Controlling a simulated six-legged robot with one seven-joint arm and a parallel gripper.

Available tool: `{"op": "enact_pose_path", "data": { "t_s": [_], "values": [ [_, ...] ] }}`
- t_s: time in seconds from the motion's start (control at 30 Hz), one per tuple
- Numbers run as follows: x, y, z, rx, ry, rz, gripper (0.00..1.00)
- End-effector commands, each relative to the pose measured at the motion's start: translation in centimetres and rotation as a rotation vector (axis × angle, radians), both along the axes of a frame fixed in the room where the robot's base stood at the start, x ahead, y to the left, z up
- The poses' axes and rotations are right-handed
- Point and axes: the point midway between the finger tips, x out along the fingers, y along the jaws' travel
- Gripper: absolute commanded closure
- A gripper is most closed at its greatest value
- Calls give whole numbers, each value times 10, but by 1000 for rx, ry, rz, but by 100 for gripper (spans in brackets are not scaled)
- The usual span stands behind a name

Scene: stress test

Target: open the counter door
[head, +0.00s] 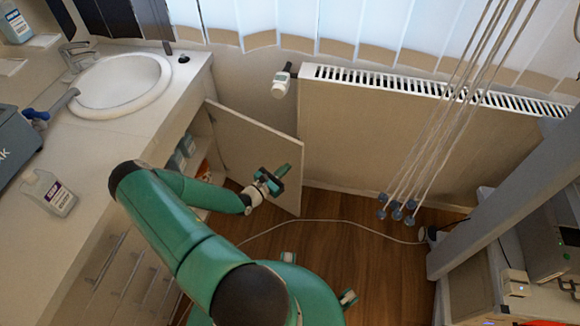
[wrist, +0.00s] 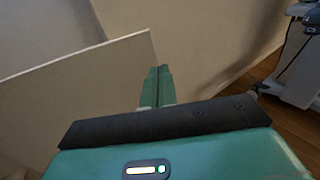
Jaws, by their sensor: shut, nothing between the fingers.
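The counter door (head: 250,150) stands swung wide open from the white counter (head: 140,125), under the sink end. Its free edge points toward the radiator wall. Bottles show on a shelf inside the open cabinet (head: 190,150). My gripper (head: 284,172) is in front of the door panel, near its free edge, on the side facing me. In the wrist view my gripper (wrist: 160,72) has its two green fingers together with nothing between them. The door (wrist: 85,90) fills the left of that view, its edge just beside the fingers. I cannot tell whether they touch.
A radiator (head: 400,130) lines the wall to the right of the door. A white cable (head: 345,221) lies on the wooden floor (head: 370,260). Hanging cords (head: 440,130) and a grey post (head: 500,190) stand at right. Drawers (head: 115,270) line the counter front.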

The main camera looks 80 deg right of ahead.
Motion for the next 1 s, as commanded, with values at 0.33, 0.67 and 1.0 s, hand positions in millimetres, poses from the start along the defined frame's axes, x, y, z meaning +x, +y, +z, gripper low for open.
{"op": "enact_pose_path", "data": {
  "t_s": [0.33, 0.67, 1.0],
  "values": [
    [33, 61, 0, 3, 0, 2, 100],
    [44, 85, 0, 1, 1, -1, 100],
    [53, 88, 6, -7, -33, -15, 100]
  ]
}}
